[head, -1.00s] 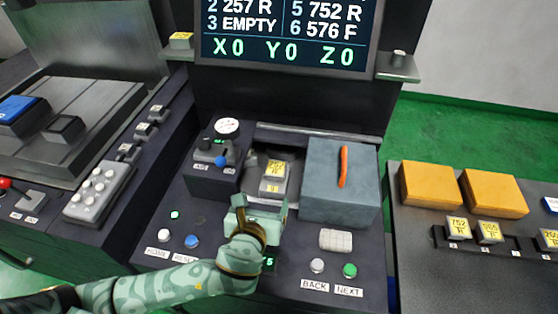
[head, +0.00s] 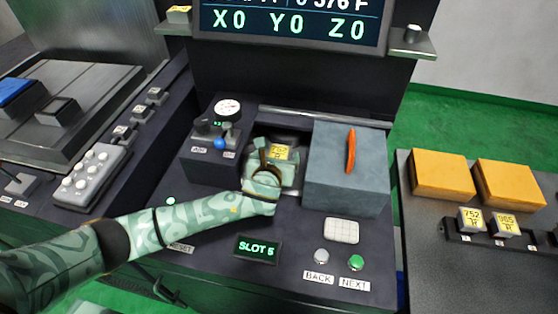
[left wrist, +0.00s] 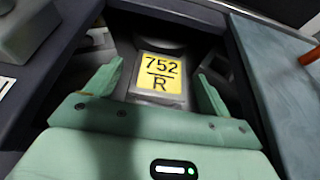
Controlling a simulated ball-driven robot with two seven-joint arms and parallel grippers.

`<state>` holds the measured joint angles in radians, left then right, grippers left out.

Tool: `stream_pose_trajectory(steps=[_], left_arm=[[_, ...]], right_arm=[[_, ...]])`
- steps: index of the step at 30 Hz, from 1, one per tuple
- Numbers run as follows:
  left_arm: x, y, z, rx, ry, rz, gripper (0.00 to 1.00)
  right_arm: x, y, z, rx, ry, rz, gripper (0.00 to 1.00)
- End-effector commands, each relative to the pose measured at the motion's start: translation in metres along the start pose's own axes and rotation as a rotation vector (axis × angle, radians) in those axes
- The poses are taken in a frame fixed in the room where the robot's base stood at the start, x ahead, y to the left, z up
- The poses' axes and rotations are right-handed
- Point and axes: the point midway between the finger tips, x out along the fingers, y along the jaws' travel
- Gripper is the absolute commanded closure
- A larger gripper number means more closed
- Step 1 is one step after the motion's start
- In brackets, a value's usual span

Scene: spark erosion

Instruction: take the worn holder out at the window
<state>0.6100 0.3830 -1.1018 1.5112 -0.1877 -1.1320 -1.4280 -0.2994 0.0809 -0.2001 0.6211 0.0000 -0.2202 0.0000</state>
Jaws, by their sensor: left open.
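The worn holder (head: 281,153), with a yellow label, sits in the window opening of the dark console. In the left wrist view its label (left wrist: 161,77) reads 752 R. My left gripper (head: 270,165) is at the window, in front of the holder. In the left wrist view the open left gripper (left wrist: 157,85) has one finger on each side of the holder, with gaps showing; I cannot see it touching. The holder's lower part is hidden by the gripper. A display (head: 257,248) below reads SLOT 5. My right gripper is not in view.
A grey-blue block (head: 347,170) with an orange handle (head: 351,150) stands close right of the window. A box with a gauge (head: 228,110) stands left. BACK (head: 321,256) and NEXT (head: 355,262) buttons are in front. Labelled holders (head: 471,219) stand in a rack at right.

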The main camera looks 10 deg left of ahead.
Motion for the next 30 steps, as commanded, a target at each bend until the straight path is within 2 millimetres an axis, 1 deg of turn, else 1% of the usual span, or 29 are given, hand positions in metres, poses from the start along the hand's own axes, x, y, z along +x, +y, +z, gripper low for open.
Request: stream_pose_trajectory(steps=[2, 7, 8, 9, 11, 12, 14, 23, 26, 29, 30], left_arm=[[0.004, 0.000, -0.001, 0.000, 0.001, -0.001, 0.18], [0.003, 0.000, 0.001, -0.001, 0.000, -0.002, 0.18], [0.003, 0.000, 0.001, -0.001, 0.000, -0.001, 0.21], [0.003, 0.000, 0.001, -0.001, 0.000, -0.001, 0.32], [0.003, 0.000, 0.001, 0.000, 0.000, -0.001, 0.49], [0.003, 0.000, 0.001, 0.000, 0.000, -0.001, 0.60], [0.003, 0.000, 0.000, 0.000, 0.000, -0.001, 0.76], [0.003, 0.000, 0.003, -0.001, -0.001, -0.001, 0.76], [0.000, 0.000, 0.009, -0.002, -0.002, -0.001, 0.76], [-0.005, 0.000, 0.021, -0.001, -0.003, -0.001, 0.76], [-0.008, -0.001, 0.028, -0.002, -0.005, -0.002, 0.76]], right_arm=[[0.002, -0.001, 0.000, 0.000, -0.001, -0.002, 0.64], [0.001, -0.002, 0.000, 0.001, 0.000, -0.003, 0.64], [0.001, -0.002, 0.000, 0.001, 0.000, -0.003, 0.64], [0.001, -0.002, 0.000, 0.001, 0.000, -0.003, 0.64], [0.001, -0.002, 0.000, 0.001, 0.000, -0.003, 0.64], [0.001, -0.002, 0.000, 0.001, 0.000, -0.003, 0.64], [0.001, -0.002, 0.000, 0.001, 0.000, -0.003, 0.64], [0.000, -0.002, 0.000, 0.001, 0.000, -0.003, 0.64], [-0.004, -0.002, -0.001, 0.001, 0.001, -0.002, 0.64], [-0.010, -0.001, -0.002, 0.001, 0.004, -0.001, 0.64], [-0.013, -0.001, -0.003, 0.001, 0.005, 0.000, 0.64]])
